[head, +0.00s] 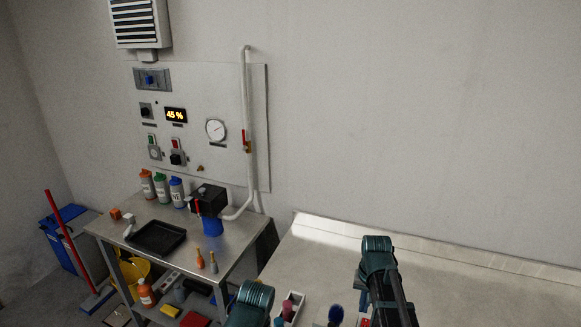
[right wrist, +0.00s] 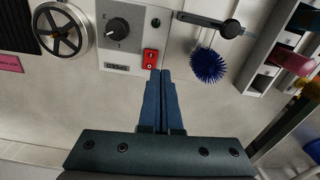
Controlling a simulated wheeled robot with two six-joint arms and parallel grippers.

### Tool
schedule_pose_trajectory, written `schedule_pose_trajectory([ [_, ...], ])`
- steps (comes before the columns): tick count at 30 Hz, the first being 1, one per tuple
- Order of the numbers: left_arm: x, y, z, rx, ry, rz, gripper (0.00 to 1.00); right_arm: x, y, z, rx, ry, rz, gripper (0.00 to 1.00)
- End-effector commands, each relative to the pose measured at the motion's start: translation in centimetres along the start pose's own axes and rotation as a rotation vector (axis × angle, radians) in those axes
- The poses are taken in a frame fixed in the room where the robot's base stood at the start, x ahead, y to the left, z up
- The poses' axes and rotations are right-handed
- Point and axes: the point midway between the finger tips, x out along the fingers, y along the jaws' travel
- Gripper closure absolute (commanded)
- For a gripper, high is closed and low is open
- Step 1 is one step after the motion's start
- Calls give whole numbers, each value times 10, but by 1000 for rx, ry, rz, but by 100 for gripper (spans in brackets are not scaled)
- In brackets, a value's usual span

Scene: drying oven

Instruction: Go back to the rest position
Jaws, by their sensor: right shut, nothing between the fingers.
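My right gripper (right wrist: 166,76) shows in the right wrist view with its two blue fingers together and nothing between them. Its tips appear just beside a red switch (right wrist: 150,59) on a pale control panel (right wrist: 115,50); I cannot tell whether they touch it. In the head view my right arm (head: 378,262) reaches over the pale worktop at the lower right, and its fingertips are hard to make out. A part of my left arm (head: 252,300) shows at the bottom edge; the left fingers are not visible.
The panel has a black knob (right wrist: 118,28), with a metal handwheel (right wrist: 60,32) to its left. A blue bristly brush (right wrist: 208,66) hangs right of my fingers. A steel table (head: 232,243) with bottles and a black tray (head: 156,237) stands left. The worktop's right side (head: 480,285) is clear.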

Motion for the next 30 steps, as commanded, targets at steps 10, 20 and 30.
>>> schedule_pose_trajectory([
  [10,0,0,0,0,0,0,50,-2,-84,126,-468,25,18,100],
  [20,0,0,0,0,0,0,50,-4,-131,184,-666,-32,97,100],
  [30,0,0,0,0,0,0,50,-4,-135,191,-690,-39,110,100],
])
